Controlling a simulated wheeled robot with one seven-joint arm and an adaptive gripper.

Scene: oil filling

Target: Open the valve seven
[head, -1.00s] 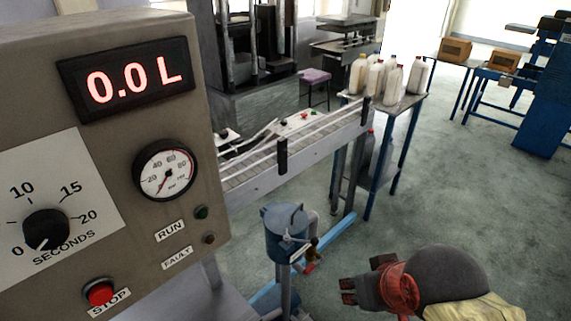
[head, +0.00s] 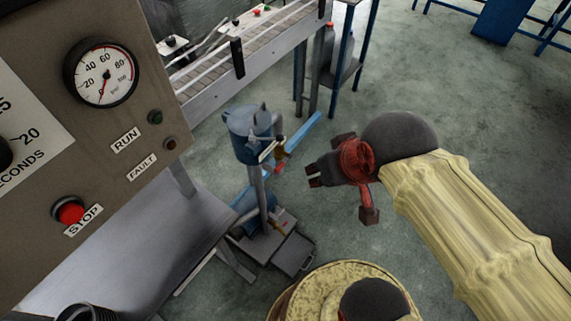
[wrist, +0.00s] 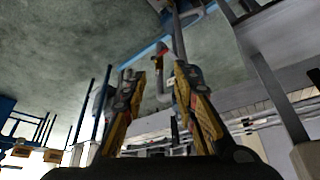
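A blue cylindrical tank (head: 250,135) stands on a post beside the conveyor in the head view. A small brass valve (head: 281,150) sits on its right side, with a red part (head: 273,168) below it. I cannot read any number on it. My gripper (head: 313,178) is to the right of the valve, apart from it. In the wrist view the two fingers of my gripper (wrist: 158,76) are spread with nothing between them. A small red part (wrist: 160,47) on piping shows beyond the fingertips.
A control panel (head: 110,140) with gauge and stop button fills the left, above a grey metal surface (head: 130,235). The conveyor (head: 225,75) runs behind the tank. A grey box (head: 293,254) sits at the post's foot.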

